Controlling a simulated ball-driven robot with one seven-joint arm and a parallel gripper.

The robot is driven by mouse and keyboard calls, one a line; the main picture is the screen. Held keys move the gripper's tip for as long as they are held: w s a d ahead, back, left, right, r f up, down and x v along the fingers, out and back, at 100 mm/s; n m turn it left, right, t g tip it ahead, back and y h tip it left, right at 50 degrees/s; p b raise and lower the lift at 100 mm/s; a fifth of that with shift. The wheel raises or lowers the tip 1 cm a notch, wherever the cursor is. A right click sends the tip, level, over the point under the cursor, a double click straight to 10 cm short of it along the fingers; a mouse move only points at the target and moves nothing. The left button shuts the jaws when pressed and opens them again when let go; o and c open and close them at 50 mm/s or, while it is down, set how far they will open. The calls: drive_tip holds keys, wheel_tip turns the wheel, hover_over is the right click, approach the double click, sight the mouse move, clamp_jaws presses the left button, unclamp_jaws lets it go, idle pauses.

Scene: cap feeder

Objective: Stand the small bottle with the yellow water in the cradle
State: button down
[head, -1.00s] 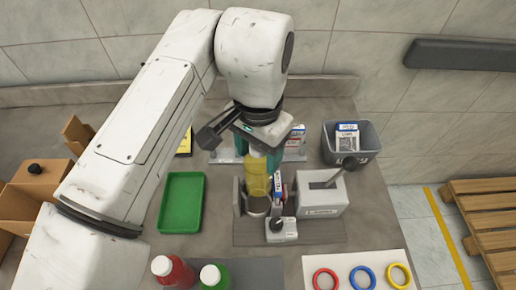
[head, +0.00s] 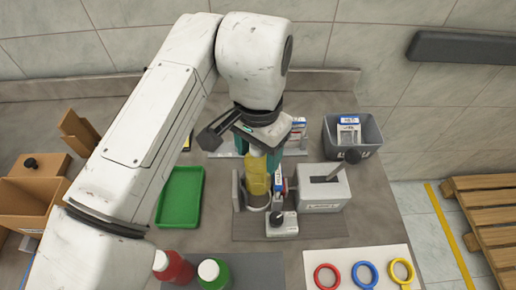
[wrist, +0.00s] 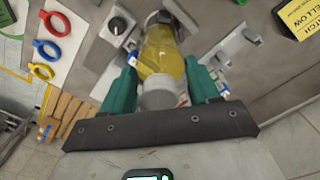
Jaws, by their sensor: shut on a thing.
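The small bottle with yellow water (head: 257,174) is upright between the teal fingers of my gripper (head: 259,150). My gripper is shut on it near its cap end. In the wrist view the bottle (wrist: 161,58) lies between both fingers (wrist: 160,88), its whitish cap nearest the camera. The cradle (head: 258,201) is a grey cup-like holder beside the label machine. The bottle's lower end is at or just above the cradle's opening; I cannot tell if it touches the bottom.
The grey machine with a lever (head: 322,188) stands close on the right, with a knob box (head: 282,225) in front. A green tray (head: 180,197) lies left. Red (head: 173,267) and green (head: 214,273) bottles stand at the front. A grey bin (head: 352,135) stands back right.

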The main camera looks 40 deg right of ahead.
drive_tip(key=shift+f+b, duration=1.4)
drive_tip(key=shift+f, duration=1.05)
drive_tip(key=shift+f, duration=0.25)
drive_tip(key=shift+c, duration=0.9)
unclamp_jaws()
drive_tip(key=c, duration=0.4)
drive_tip(key=shift+o, duration=0.2)
drive_tip(key=shift+r, duration=0.15)
drive_tip(key=shift+r+p, duration=4.7)
drive_tip(key=shift+r, duration=0.7)
